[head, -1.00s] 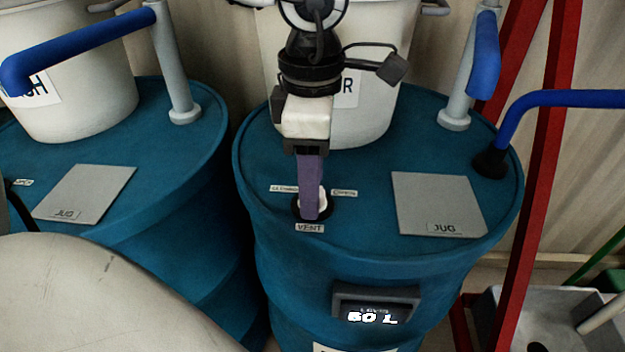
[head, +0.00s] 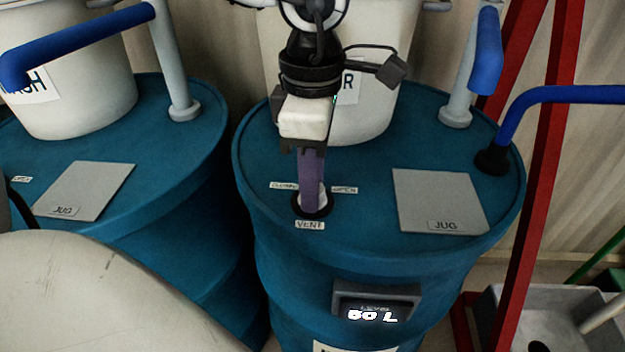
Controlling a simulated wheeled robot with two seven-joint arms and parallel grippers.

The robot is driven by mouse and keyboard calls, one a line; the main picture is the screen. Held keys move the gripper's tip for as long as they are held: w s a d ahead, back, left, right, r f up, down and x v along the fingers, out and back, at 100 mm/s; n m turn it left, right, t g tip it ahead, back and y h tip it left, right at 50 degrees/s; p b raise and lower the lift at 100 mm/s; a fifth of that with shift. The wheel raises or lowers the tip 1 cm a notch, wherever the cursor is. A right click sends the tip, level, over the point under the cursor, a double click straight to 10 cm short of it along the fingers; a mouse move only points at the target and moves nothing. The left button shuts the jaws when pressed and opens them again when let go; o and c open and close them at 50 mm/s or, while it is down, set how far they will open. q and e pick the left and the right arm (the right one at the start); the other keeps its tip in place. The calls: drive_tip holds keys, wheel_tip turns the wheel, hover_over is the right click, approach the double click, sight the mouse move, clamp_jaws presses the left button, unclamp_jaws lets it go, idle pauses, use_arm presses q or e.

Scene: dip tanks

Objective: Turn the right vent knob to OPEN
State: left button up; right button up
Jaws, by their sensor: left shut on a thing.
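The right vent knob (head: 322,197) sits on a dark round base on top of the right blue drum (head: 365,245), near its front edge. A VENT label (head: 309,225) is in front of it. A CLOSED label (head: 284,186) lies to its left and an OPEN label (head: 344,190) to its right. My left gripper (head: 312,205) reaches down from above and is shut on the knob. Its purple finger hides most of the knob, so I cannot tell where the knob points. My right gripper is not in view.
A white pot (head: 375,90) stands behind the knob on the drum. A grey JUG plate (head: 440,200) lies to the right, and a display (head: 376,302) is on the drum's front. Blue-handled pipes (head: 484,55) and a red frame (head: 537,170) stand at the right.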

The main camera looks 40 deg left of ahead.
use_arm(q)
drive_tip(key=m+b, duration=0.2)
drive_tip(key=m, duration=0.1)
drive_tip(key=shift+w, duration=0.1)
drive_tip(key=m+b, duration=0.1)
drive_tip(key=m, duration=0.1)
drive_tip(key=shift+m, duration=0.4)
drive_tip(key=m, duration=0.3)
drive_tip(key=shift+m+b, duration=0.3)
drive_tip(key=shift+b, duration=0.05)
drive_tip(key=m, duration=0.3)
drive_tip(key=shift+r+m, duration=0.1)
drive_tip(key=shift+m, duration=2.3)
drive_tip(key=o, duration=1)
drive_tip(key=shift+o, duration=0.2)
